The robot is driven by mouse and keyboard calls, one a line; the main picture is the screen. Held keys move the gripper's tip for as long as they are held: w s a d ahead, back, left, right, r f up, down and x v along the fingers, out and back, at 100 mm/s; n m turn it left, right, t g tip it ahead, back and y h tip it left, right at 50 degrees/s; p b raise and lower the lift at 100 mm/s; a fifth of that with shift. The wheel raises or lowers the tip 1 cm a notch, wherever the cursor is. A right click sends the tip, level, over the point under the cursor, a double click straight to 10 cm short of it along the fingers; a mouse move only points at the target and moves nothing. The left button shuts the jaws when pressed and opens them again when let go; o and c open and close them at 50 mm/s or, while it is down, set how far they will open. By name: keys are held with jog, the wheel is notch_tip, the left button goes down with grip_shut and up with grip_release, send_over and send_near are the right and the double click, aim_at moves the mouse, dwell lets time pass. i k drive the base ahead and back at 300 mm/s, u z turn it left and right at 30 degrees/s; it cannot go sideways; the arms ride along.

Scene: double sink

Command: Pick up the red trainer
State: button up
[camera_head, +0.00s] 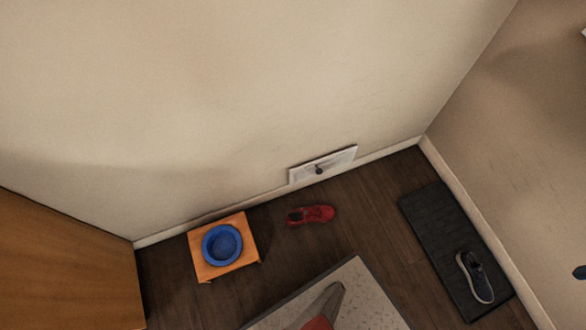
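The red trainer (311,215) lies on the dark wooden floor near the back wall, close to the middle of the head view. It has a dark opening toward its left end and nothing covers it. It is apart from the orange stool to its left and the wall behind it. I cannot make out my gripper in this view.
A dark shoe (475,277) lies on a black mat (428,215) at right. A pale speckled surface (362,283) at the bottom bears a grey piece and something red, partly cut off. A wooden panel (65,265) stands left.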

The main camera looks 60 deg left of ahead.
aim_at(322, 214)
jog(key=u, duration=1.8)
jog(key=k, duration=0.5)
jog(key=z, duration=0.25)
